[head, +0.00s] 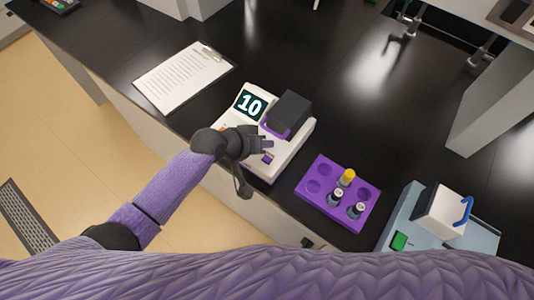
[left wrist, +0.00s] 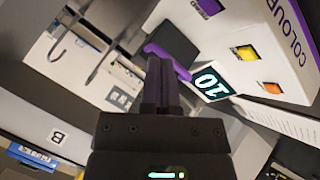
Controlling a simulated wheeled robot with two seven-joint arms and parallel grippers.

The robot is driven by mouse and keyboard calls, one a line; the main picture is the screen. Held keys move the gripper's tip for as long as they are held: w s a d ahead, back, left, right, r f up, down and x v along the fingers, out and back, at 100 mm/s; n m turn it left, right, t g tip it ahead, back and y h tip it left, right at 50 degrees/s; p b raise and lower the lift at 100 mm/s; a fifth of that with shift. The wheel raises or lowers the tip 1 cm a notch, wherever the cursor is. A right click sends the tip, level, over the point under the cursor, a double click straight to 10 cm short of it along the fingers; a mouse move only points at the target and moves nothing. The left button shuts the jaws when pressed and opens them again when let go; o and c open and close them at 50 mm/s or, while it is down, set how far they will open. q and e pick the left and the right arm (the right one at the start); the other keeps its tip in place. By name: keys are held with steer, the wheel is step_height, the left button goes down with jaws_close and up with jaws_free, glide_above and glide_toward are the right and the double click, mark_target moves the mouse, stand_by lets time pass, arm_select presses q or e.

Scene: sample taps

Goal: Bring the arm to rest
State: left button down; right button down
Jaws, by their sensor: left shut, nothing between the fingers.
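My left arm reaches in from the left in the head view. My left gripper (head: 268,144) is shut and empty, in front of the white device (head: 290,160), over its lower left side. The device has a display (head: 250,104) reading 10 and a dark lid or block (head: 290,112) with purple trim. In the left wrist view my shut fingers (left wrist: 160,75) point toward the purple trim, with the display (left wrist: 209,82) to their right. I cannot tell whether the fingers touch the device. My right gripper is not in view.
A pale blue-grey machine (head: 470,232) with a green button stands at the right. A clipboard (head: 180,76) lies at the back left. The black counter is clear behind the device.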

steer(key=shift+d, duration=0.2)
